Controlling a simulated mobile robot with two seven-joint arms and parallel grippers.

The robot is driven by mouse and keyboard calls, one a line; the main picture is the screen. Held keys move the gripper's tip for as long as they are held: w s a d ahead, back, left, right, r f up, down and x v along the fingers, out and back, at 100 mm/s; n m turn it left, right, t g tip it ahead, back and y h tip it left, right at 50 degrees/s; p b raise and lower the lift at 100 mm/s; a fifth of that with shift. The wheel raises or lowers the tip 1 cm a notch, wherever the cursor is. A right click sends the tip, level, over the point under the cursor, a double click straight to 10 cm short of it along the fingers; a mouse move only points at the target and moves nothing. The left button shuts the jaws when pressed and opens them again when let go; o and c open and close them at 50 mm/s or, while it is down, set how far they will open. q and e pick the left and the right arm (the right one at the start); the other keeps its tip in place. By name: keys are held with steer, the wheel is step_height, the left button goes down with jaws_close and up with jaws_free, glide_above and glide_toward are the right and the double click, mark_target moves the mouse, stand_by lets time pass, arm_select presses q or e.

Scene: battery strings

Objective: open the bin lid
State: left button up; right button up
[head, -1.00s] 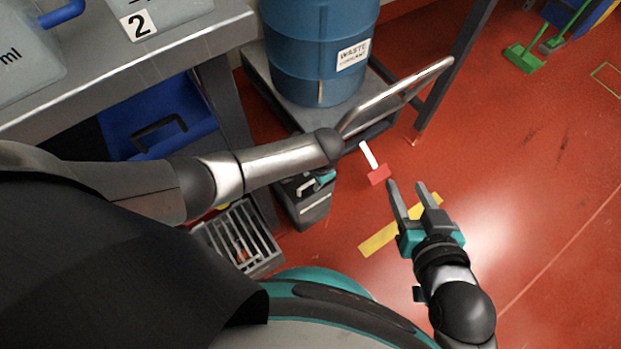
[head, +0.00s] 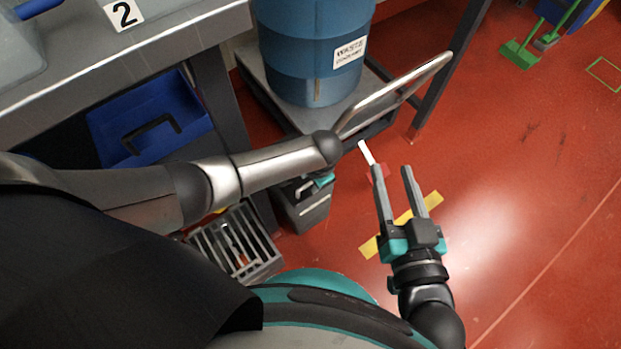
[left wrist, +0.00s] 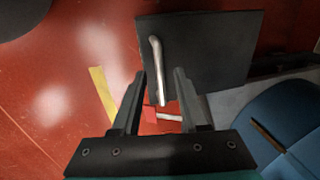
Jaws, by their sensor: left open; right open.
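The bin is a dark grey box (head: 304,212) on the floor, below my left forearm in the head view. In the left wrist view its dark square lid (left wrist: 215,60) bears a silver bar handle (left wrist: 156,60). The lid looks shut. My left gripper (left wrist: 160,74) is open, with the handle between its fingertips in the picture; I cannot tell whether they touch it. In the head view my left arm hides most of that gripper; a teal part (head: 324,180) shows by the bin. My right gripper (head: 392,170) is open and empty over the floor, right of the bin.
A blue waste barrel (head: 310,50) stands on a trolley with a silver push handle (head: 405,88) behind my left arm. A slatted grey crate (head: 265,268) is left of the bin. A white-handled red tool (head: 366,152) lies partly behind my right gripper.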

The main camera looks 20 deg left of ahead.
arm_select(q)
jaws_close()
stand_by(1.4)
